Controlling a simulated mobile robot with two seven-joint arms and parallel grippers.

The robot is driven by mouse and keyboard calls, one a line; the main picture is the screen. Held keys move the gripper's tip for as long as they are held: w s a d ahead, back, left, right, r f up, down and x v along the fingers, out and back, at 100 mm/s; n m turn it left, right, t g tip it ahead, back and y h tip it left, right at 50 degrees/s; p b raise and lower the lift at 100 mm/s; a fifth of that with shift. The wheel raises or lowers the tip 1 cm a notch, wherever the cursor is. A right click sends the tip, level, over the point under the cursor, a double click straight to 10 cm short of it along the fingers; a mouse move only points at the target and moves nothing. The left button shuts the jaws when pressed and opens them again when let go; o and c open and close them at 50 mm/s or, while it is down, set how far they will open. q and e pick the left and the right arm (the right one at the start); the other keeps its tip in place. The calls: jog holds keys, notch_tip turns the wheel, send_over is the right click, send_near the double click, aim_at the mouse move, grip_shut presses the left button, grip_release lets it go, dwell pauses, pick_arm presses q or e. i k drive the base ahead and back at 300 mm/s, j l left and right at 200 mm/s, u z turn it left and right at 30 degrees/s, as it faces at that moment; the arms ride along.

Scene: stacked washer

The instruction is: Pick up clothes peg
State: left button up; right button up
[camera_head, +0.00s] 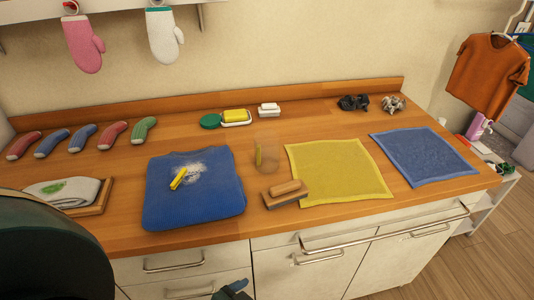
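A small yellow piece that looks like a clothes peg (178,179) lies on a folded blue garment (215,205), beside a patch of white powder. A second small yellow piece (259,154) stands in or behind a clear glass (270,158) to the right; its kind is hard to tell. A dark blue-grey part, likely the tip of my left gripper (232,290), shows at the bottom edge, in front of the drawers and below the worktop, well away from the yellow pieces. Its fingers are too cut off to read. My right gripper is not in view.
A wooden brush (286,194) lies between the blue garment and a yellow cloth (338,171). A blue cloth (422,156) lies at the right. Several socks (84,136), a soap dish (236,124) and dark small objects (354,103) line the back. Cabinet handles (174,267) protrude below.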

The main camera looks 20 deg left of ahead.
aim_at(177, 181)
jog(key=u, duration=1.5)
